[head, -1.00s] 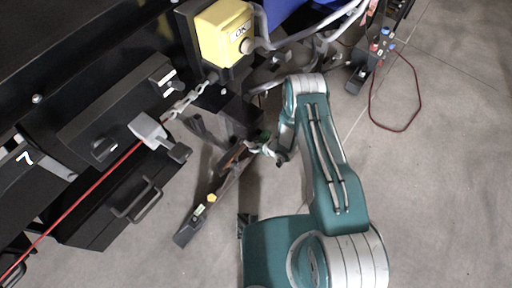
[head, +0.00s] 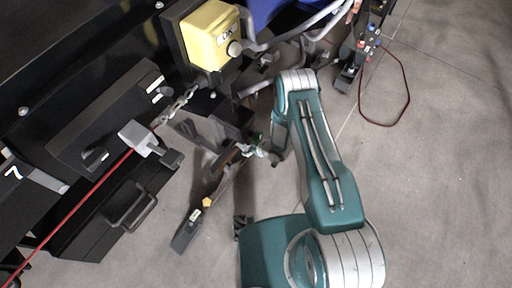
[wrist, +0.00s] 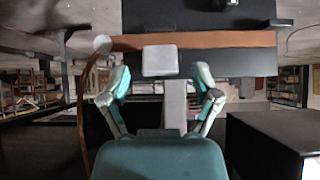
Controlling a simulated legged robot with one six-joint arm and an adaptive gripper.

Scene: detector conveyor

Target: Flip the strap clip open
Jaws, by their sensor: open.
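In the head view, my gripper (head: 262,148) is beside a long black bar (head: 190,222) with a yellow mark and a brown strip. In the wrist view, my gripper (wrist: 160,84) has its two teal fingers apart, so it is open. A pale grey square pad on a post (wrist: 160,60) shows between and beyond the fingers, below a brown band (wrist: 235,39). I cannot tell whether this pad is the strap clip, or whether the fingers touch it. In the head view, a grey block (head: 137,136) sits on the red cord, left of my gripper.
A yellow box (head: 211,35) with a knob and a chain (head: 178,104) are above left. Black cases with handles (head: 133,208) line the left side. A red cable (head: 406,95) lies on the floor at right, where the grey floor is mostly clear.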

